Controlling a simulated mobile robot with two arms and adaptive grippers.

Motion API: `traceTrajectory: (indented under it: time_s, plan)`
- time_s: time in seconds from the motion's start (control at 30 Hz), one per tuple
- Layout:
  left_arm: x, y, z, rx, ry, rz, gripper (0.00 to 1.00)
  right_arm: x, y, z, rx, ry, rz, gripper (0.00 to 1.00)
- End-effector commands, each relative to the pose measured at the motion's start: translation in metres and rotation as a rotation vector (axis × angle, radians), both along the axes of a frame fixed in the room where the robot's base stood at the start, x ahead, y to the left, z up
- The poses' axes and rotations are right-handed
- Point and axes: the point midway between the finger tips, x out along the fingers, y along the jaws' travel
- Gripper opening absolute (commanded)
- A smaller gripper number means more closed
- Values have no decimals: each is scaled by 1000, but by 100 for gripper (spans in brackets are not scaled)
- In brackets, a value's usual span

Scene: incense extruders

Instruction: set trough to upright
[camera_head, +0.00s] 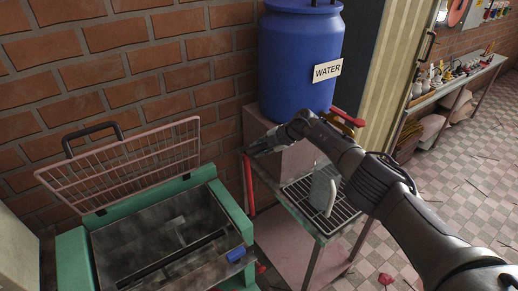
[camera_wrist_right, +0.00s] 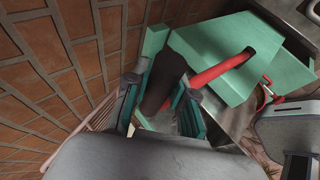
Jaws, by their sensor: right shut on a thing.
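The trough (camera_head: 125,237) is a grey, worn metal basin with its open top facing up and a shaft and bar inside. It sits in a green machine frame (camera_head: 232,212). A red lever (camera_head: 249,186) stands nearly vertical at the machine's right side. My right gripper (camera_head: 255,150) is at the lever's upper end. In the right wrist view, its teal-padded fingers are shut around a dark grip (camera_wrist_right: 162,82) joined to the red lever (camera_wrist_right: 222,68). My left gripper is not in view.
A pink wire guard (camera_head: 125,168) with a black handle (camera_head: 92,137) stands raised behind the trough, near the brick wall. A blue water barrel (camera_head: 298,65) stands behind my right gripper. A wire-rack stand (camera_head: 338,218) is below my right arm.

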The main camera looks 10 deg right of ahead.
Motion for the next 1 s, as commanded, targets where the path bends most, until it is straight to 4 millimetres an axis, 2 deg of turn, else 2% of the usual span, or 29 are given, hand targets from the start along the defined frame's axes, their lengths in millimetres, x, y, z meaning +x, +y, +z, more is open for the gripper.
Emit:
traceTrajectory:
  time_s: [0.03,0.23,0.27,0.4,0.77,1.0]
  plan:
    - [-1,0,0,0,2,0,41,4,3,8,8,-15,-1,0]
    - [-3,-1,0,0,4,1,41,4,3,9,9,-16,-2,0]
    - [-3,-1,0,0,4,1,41,4,3,9,9,-16,-2,29]
    - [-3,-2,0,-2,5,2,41,3,3,8,8,-13,-2,50]
    - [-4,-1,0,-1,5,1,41,1,-1,5,3,-6,-2,50]
    - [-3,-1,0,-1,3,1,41,-6,-13,17,1,-10,0,50]
